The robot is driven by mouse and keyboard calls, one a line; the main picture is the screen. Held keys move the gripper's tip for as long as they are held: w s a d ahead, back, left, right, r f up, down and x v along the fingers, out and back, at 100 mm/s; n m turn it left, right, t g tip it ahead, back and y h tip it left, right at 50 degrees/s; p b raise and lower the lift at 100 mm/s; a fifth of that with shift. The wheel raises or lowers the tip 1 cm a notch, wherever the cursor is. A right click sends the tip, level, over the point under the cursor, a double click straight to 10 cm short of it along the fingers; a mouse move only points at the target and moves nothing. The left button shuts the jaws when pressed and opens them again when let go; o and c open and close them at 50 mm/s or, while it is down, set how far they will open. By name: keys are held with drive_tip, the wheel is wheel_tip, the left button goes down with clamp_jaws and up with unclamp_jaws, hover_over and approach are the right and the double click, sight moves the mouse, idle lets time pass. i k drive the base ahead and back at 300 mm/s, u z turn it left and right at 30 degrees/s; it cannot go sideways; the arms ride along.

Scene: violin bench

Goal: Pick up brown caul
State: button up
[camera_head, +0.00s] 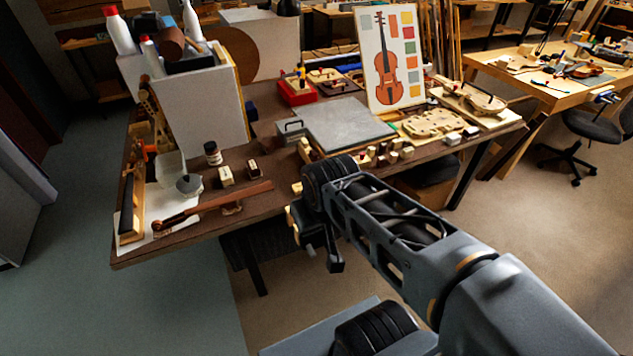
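I cannot single out the brown caul for sure. Several small wooden blocks (379,156), some pale and some brown or dark red, stand along the front of the grey plate, partly hidden behind my arm. Two more small blocks, a pale one (226,176) and a dark-sided one (253,171), stand apart on the left half of the bench. My gripper (318,243) hangs in front of the bench's front edge, to the right of the violin neck and apart from the blocks. Its fingertips are dark and small, and their gap is unclear. I see nothing held in it.
The brown bench (275,203) carries a violin neck (213,208) near its front left edge. A dark jar (212,153), a grey plate (345,124), a violin chart (391,60) and violin plates (435,123) stand farther back. Bare bench top shows between jar and plate.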

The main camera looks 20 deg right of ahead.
sight(313, 156)
drive_tip(key=k, duration=1.2)
drive_tip(key=z, duration=0.85)
drive_tip(key=i, duration=1.35)
drive_tip(key=u, duration=0.6)
drive_tip(key=i, duration=0.75)
drive_tip(key=u, duration=0.65)
